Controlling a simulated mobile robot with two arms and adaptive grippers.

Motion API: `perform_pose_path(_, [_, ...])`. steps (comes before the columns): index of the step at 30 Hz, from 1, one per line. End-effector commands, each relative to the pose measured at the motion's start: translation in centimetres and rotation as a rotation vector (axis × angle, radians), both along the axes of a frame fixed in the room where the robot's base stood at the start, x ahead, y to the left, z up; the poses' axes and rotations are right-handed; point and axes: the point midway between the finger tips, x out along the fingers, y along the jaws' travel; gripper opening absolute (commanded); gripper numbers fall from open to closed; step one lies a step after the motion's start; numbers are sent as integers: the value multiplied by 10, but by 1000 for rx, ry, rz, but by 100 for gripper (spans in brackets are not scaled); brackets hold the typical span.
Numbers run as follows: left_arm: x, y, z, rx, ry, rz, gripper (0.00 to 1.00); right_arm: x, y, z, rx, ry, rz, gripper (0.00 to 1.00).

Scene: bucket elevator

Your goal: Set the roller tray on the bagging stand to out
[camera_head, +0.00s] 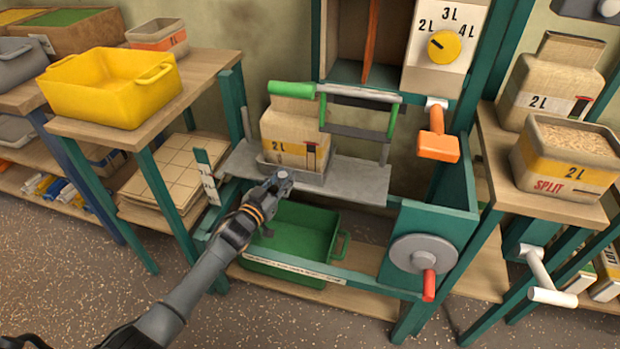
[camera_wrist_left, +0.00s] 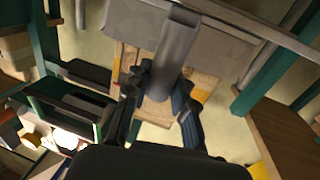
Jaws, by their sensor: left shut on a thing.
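The bagging stand (camera_head: 440,222) is a green frame in the middle of the head view. A grey roller tray (camera_head: 315,177) holds a tan bag (camera_head: 285,128) marked 2L, upright, on the stand's grey plate (camera_head: 360,183). My left gripper (camera_head: 282,177) is at the tray's front edge, below the bag. In the left wrist view, its dark fingers close around a grey bar (camera_wrist_left: 174,50) that joins a grey plate-like part above. The gripper covers part of the tray's front in the head view. My right gripper is not in view.
A green bin (camera_head: 300,232) sits low in the stand. An orange handle (camera_head: 437,145) and a crank disc (camera_head: 423,253) are on the right side. A yellow tub (camera_head: 110,85) stands on the left bench; a split bag (camera_head: 565,160) stands on the right one.

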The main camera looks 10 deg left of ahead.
Motion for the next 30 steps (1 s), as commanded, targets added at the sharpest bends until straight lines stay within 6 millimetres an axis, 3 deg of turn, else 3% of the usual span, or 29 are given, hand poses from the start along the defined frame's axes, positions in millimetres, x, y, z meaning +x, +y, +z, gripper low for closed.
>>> perform_pose_path(1, [0, 18, -1, 8, 4, 3, 0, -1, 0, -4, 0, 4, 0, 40])
perform_pose_path(6, [1, 60, -2, 7, 4, 3, 0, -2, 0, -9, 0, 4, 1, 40])
perform_pose_path(15, [3, 112, -3, 4, 4, 2, 0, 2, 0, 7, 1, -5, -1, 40])
perform_pose_path(21, [3, 127, -4, 2, 6, 0, 0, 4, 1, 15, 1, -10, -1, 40])
perform_pose_path(30, [3, 133, -3, 2, 6, 2, 0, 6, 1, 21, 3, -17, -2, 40])
